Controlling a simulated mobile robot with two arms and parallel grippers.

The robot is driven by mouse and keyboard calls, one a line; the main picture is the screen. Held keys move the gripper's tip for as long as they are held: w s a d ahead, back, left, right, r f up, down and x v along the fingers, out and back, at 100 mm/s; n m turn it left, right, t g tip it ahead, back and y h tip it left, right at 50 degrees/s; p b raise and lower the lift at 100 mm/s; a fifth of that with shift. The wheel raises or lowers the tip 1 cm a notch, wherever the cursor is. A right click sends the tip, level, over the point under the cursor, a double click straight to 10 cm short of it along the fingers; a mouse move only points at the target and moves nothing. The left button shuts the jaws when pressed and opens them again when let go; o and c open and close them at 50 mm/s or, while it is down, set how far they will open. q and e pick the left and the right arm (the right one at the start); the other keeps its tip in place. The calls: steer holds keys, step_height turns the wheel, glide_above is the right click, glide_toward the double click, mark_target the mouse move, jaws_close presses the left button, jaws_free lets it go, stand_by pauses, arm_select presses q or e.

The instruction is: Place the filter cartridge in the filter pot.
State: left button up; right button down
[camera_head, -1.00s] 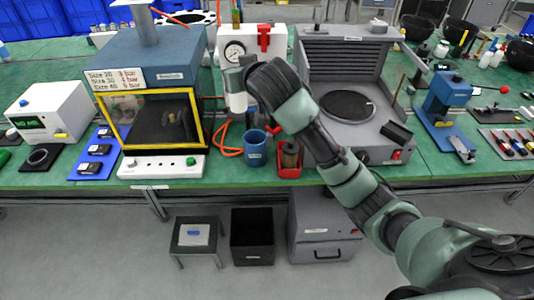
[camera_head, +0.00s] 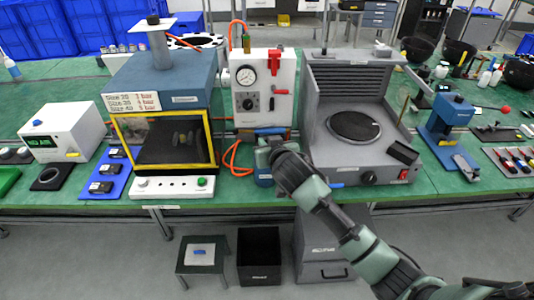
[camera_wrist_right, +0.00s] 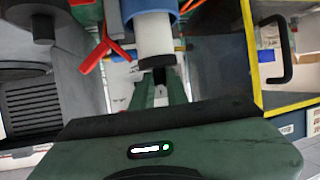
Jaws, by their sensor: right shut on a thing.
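My right gripper (camera_wrist_right: 160,92) is shut on the white cylindrical filter cartridge (camera_wrist_right: 154,34) by its dark end, in the right wrist view. The blue filter pot (camera_wrist_right: 127,9) shows at the top of that view, its rim around the cartridge's far end. How deep the cartridge sits in the pot I cannot tell. In the head view, the blue pot (camera_head: 264,180) stands near the bench's front edge. My right gripper (camera_head: 268,148) is right above it there, and my wrist hides the cartridge. My left gripper is not in view.
A gauge panel (camera_head: 249,103) stands behind the pot. A yellow-framed chamber (camera_head: 165,140) is to the left, and a grey machine with a round plate (camera_head: 353,125) to the right. A red forked part (camera_wrist_right: 98,50) lies beside the cartridge in the wrist view.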

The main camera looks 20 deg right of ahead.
steer(key=shift+f, duration=2.25)
steer(key=shift+f, duration=0.2)
steer(key=c, duration=1.7)
jaws_free()
steer(key=shift+r, duration=0.25)
steer(key=b+v, duration=0.1)
steer(key=v, duration=1.1)
steer(key=shift+s+f, duration=0.1)
steer(key=shift+d, duration=0.1)
